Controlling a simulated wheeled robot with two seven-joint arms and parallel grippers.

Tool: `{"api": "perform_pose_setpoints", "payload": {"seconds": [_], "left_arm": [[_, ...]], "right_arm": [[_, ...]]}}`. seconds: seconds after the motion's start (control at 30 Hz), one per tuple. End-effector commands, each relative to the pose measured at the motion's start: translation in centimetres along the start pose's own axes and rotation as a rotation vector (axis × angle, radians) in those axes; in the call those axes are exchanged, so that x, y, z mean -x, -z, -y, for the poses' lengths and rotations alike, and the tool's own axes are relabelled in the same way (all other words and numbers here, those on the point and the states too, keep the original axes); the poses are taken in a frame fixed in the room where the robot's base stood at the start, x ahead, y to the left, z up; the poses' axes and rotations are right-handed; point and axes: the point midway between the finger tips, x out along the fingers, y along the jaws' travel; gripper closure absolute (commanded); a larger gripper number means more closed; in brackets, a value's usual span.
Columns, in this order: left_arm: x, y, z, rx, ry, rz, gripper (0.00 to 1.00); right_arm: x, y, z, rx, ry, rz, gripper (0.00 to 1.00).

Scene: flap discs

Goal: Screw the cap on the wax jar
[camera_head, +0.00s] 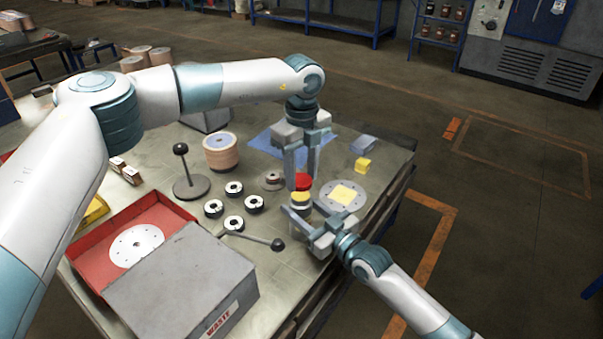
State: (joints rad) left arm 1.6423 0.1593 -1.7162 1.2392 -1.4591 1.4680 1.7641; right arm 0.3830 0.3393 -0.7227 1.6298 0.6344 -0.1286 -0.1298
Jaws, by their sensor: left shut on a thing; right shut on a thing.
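The red cap (303,182) is between the fingers of my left gripper (301,176), which comes down from above and is shut on it. The wax jar (300,200), small with a yellow upper part, is directly below the cap. My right gripper (303,209) reaches in from the lower right and is shut on the jar. The cap is over the jar top; I cannot tell whether they touch. The fingers hide part of both.
A white disc with a yellow pad (343,194) lies close right of the jar. Several black-and-white rings (234,188), a stand with a black knob (190,187) and a grey WASTE box (185,290) are to the left. The table's right edge is near.

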Motion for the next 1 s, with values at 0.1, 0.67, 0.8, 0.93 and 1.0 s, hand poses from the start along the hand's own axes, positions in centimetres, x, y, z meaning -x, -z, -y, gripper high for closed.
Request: {"api": "perform_pose_setpoints", "payload": {"seconds": [0.1, 0.67, 0.8, 0.93, 1.0], "left_arm": [[-1.1, 0.0, 0.0, 0.000, -0.001, 0.000, 0.78], [-1.3, 0.0, 0.0, 0.000, 0.000, 0.000, 0.78], [-1.3, 0.0, 0.0, 0.000, 0.000, 0.000, 0.78], [-1.7, 0.0, 0.0, 0.000, 0.000, 0.000, 0.78], [-2.0, 0.0, 0.0, 0.000, 0.000, -0.001, 0.78]], "right_arm": [[0.0, 0.0, 0.0, 0.000, 0.000, 0.001, 0.94], [0.0, -0.1, 0.0, 0.000, 0.000, 0.001, 0.94], [0.0, -0.1, 0.0, 0.000, 0.000, 0.001, 0.94], [0.0, -0.1, 0.0, 0.000, 0.000, 0.002, 0.94], [0.0, -0.1, 0.0, 0.000, 0.000, 0.002, 0.94]]}}
